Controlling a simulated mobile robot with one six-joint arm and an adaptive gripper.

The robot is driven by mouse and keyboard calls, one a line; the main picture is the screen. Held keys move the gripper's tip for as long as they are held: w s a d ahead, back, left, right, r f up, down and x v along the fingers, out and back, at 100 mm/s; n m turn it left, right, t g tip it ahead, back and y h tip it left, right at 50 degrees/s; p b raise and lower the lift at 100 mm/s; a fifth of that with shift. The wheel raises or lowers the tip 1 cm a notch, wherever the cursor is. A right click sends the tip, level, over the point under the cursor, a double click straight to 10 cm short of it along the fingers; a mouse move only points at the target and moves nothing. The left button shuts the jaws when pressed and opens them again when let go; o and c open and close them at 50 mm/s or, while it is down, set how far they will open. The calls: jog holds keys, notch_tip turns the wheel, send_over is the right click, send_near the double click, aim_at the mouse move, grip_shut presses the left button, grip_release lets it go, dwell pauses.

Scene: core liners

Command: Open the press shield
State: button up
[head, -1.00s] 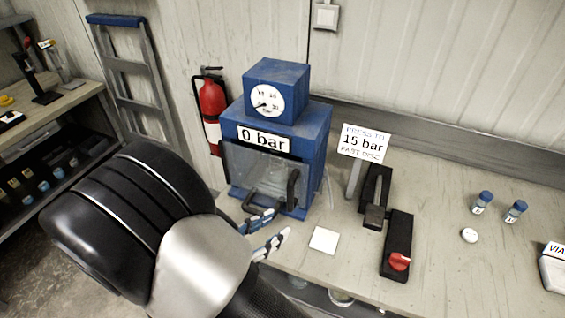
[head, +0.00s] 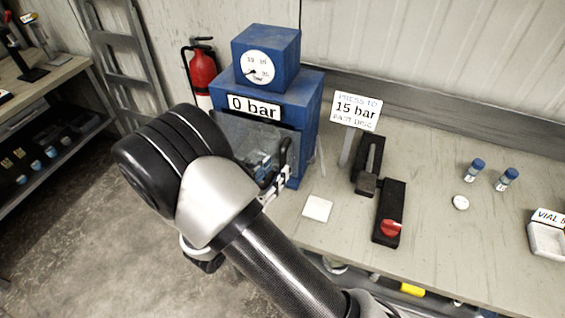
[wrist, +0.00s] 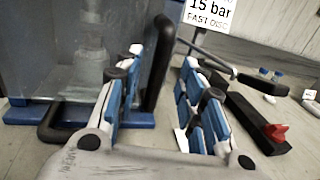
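The blue press (head: 305,110) stands on the bench, its label reading 0 bar. Its clear shield (head: 228,128) covers the front, with my arm hiding the lower left part. A black handle (head: 284,152) is on the shield's right side. My gripper (head: 276,186) is open at the handle, its fingers blue and white. In the wrist view, the upright handle bar (wrist: 158,62) shows between the two spread fingers of my gripper (wrist: 165,75). I cannot tell whether either finger touches it. The shield (wrist: 60,55) looks shut, with a pale cylindrical part visible through it.
A sign (head: 357,110) reading 15 bar stands right of the press. A black lever unit (head: 370,165), a red-knobbed block (head: 390,212) and a white square (head: 317,208) lie nearby. Two blue-capped vials (head: 507,180) stand farther right. A fire extinguisher (head: 202,72) hangs behind.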

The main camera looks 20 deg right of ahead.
aim_at(281, 164)
jog(key=x, duration=0.5)
grip_shut()
dwell(0.4)
dwell(0.4)
